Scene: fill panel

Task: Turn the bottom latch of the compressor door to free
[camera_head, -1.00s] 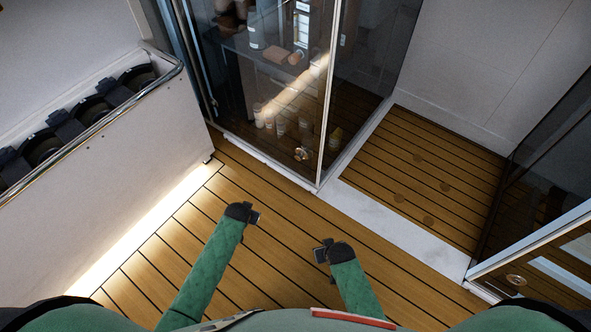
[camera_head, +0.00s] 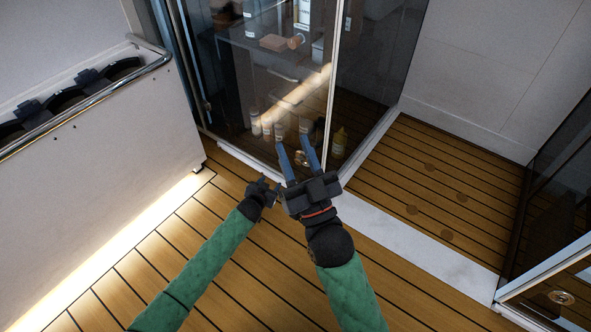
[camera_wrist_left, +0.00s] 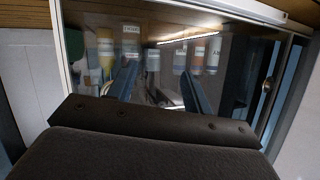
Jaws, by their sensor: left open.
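A round metal knob (camera_head: 301,157) sits low on the framed glass door (camera_head: 285,90), near its right edge. I cannot tell for sure that it is the bottom latch, nor how it is turned. My right gripper (camera_head: 293,141) is open, its two blue fingers apart in front of the glass around the knob in the picture. My left gripper (camera_head: 264,188) is lower and to the left, over the floor. The left wrist view shows my left gripper's open fingers (camera_wrist_left: 160,80) facing glass, with nothing seen between them. A small metal fitting (camera_wrist_left: 267,85) shows right of them.
Several bottles (camera_head: 267,127) stand behind the glass. A white cabinet (camera_head: 110,160) with a metal rail is at the left. A pale sill (camera_head: 425,245) and another round knob (camera_head: 561,297) are at the right. The plank floor (camera_head: 250,280) is clear.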

